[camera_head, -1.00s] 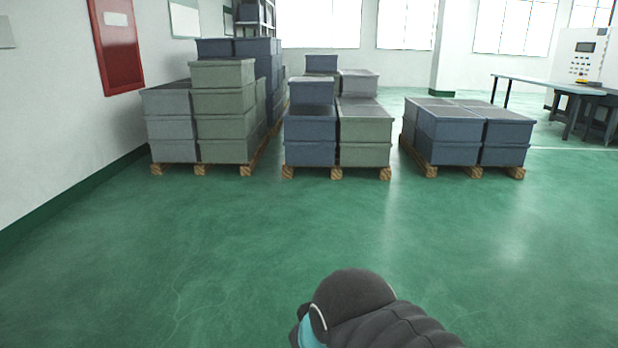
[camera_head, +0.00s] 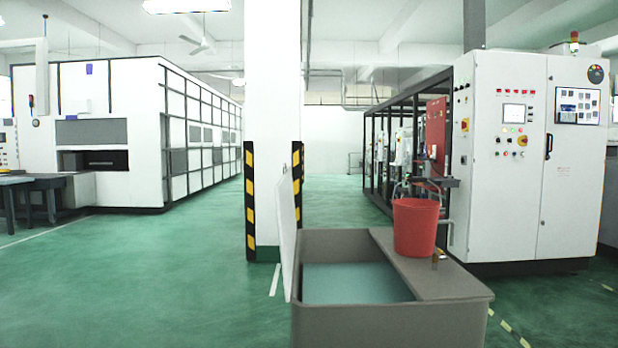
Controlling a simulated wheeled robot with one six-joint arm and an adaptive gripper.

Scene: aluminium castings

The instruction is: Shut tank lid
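A grey tank (camera_head: 390,325) stands on the floor at the lower right of centre in the head view. Its lid (camera_head: 288,235), a pale panel seen nearly edge-on, stands upright along the tank's left side, so the tank is open there. Blue-green liquid (camera_head: 355,283) shows inside. The right part of the tank's top is a fixed grey cover (camera_head: 435,270) with a red bucket (camera_head: 415,228) on it. My gripper does not show in the current view.
A white pillar (camera_head: 272,120) with black and yellow guards stands behind the tank. A white control cabinet (camera_head: 520,160) stands at the right, a long white machine (camera_head: 130,130) at the left. The green floor (camera_head: 150,290) is clear at the left front.

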